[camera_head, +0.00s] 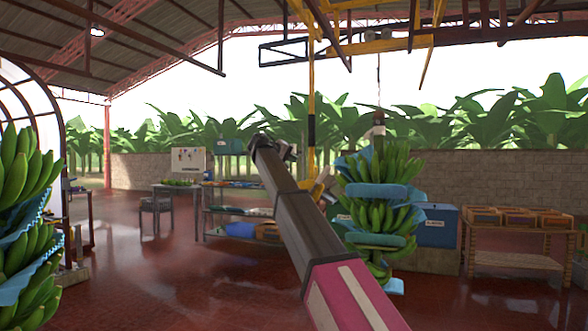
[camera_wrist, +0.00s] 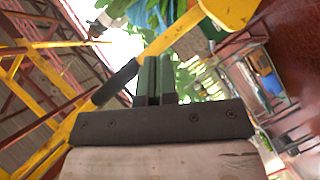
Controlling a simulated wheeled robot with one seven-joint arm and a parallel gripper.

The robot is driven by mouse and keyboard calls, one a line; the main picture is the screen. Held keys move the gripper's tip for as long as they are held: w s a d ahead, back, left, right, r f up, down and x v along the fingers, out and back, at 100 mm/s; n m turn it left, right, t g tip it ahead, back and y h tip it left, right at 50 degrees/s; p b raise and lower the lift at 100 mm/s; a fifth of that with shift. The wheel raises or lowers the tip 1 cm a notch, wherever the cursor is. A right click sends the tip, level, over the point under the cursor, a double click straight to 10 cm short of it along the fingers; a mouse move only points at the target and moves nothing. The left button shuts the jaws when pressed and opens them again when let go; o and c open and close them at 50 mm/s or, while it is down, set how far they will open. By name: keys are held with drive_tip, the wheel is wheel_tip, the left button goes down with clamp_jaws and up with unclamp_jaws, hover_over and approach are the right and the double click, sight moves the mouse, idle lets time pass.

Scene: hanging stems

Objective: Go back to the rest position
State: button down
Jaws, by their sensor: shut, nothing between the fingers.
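My gripper (camera_wrist: 158,62) shows in the wrist view with its two dark fingers side by side, shut and empty. In the head view my arm rises from the lower right toward the middle; I cannot make out the fingers there. A hanging bunch of green bananas (camera_head: 376,168), with blue sheets (camera_head: 378,192) between its layers, is just right of my arm. Green and blue parts that look like this bunch show behind the fingers in the wrist view, apart from them as far as I can tell.
A yellow post (camera_head: 311,110) with a black band stands behind my arm; overhead beams run above. Another banana bunch (camera_head: 20,170) is at the left edge. A wooden table (camera_head: 515,262) with crates and a blue bin (camera_head: 437,226) stand right. Open red floor (camera_head: 160,270) lies left.

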drive_tip(key=s+d+f+g+y, duration=0.25)
drive_tip(key=d+f, duration=0.25)
drive_tip(key=f, duration=1)
drive_tip(key=s+d+f+g+y, duration=0.1)
drive_tip(key=s+d+f, duration=0.35)
drive_tip(key=f, duration=1.15)
drive_tip(key=s+d+f+g+y, duration=0.1)
drive_tip(key=s+d+f+y, duration=0.3)
drive_tip(key=f, duration=1.1)
drive_tip(key=s+d+f+m+g+y, duration=0.1)
drive_tip(key=s+d+f, duration=0.2)
drive_tip(key=s+f, duration=0.6)
drive_tip(key=s+d+f+m+g+y, duration=0.1)
drive_tip(key=s+d+f+g, duration=0.1)
drive_tip(key=s+f, duration=0.8)
drive_tip(key=s+d+f+g+y, duration=0.2)
drive_tip(key=s+d+f, duration=0.2)
drive_tip(key=s+f, duration=0.6)
drive_tip(key=shift+s+d+m, duration=0.15)
drive_tip(key=shift+s+m, duration=0.25)
drive_tip(key=shift+s, duration=0.1)
drive_tip(key=c, duration=1.8)
unclamp_jaws()
